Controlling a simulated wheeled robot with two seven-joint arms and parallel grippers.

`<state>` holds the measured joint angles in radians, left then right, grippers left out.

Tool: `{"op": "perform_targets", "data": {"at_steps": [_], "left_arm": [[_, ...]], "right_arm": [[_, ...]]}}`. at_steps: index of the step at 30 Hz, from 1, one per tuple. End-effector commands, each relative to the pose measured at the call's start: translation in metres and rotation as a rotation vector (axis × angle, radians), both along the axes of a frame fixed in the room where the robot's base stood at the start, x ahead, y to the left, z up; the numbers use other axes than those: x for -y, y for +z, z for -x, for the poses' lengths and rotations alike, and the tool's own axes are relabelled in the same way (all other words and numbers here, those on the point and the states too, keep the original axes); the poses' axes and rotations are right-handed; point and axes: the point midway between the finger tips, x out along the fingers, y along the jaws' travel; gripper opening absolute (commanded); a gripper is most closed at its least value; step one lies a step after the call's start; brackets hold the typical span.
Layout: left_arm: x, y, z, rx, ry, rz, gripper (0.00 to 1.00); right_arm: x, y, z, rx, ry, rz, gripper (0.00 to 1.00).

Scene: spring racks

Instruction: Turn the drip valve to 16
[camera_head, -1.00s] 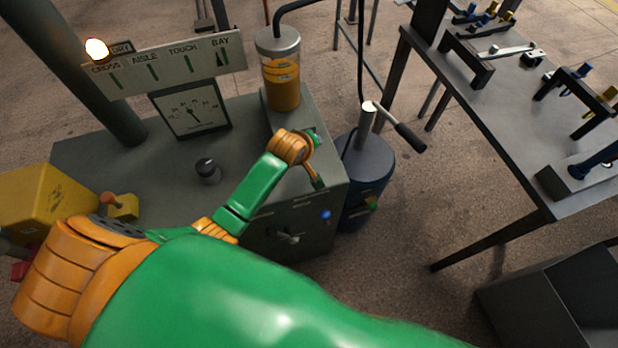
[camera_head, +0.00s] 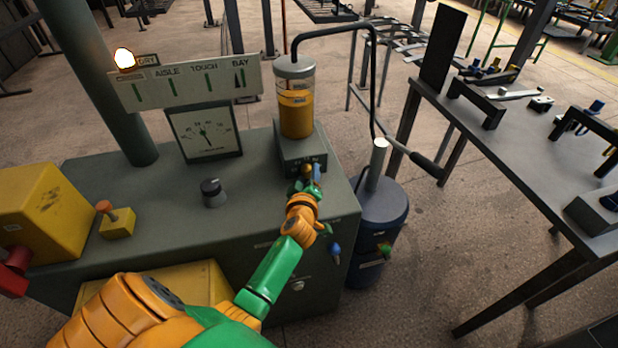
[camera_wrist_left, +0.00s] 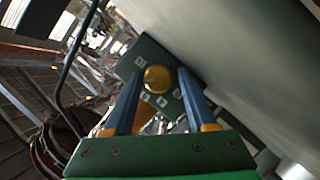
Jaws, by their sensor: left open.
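The drip valve appears as a round brass knob (camera_wrist_left: 157,79) on a dark plate with small white marks in the left wrist view. In the head view this plate is the front of the block (camera_head: 301,155) under the amber oil reservoir (camera_head: 296,105). My left gripper (camera_head: 309,177) is at that front and largely hides the knob there. Its blue fingers are apart in the left wrist view, one each side of the knob. I cannot tell whether they touch it. The number the valve points to is not readable. My right gripper is out of view.
The console top (camera_head: 120,190) carries a black knob (camera_head: 213,192), a dial gauge (camera_head: 205,132) and a sign with a lit lamp (camera_head: 124,60). A blue drum (camera_head: 380,210) with a handled pump stands right of the console. A workbench (camera_head: 520,165) is farther right.

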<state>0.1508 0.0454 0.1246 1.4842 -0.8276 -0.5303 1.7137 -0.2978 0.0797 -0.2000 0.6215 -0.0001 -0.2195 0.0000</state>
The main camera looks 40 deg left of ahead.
Motion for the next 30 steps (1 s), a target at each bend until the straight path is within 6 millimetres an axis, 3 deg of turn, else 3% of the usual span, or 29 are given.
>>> {"op": "perform_targets", "data": {"at_steps": [9,16,30], "left_arm": [[-0.0023,-0.0011,-0.0038,0.0,0.0,-0.001,0.57],[-0.0021,-0.0014,-0.0036,-0.002,0.0,0.0,0.0],[-0.0011,-0.0003,-0.0041,-0.101,0.0,-0.082,0.0]], "right_arm": [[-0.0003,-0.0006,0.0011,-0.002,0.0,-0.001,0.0],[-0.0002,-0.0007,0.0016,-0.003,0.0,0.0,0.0],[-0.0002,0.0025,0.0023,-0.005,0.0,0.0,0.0]]}}
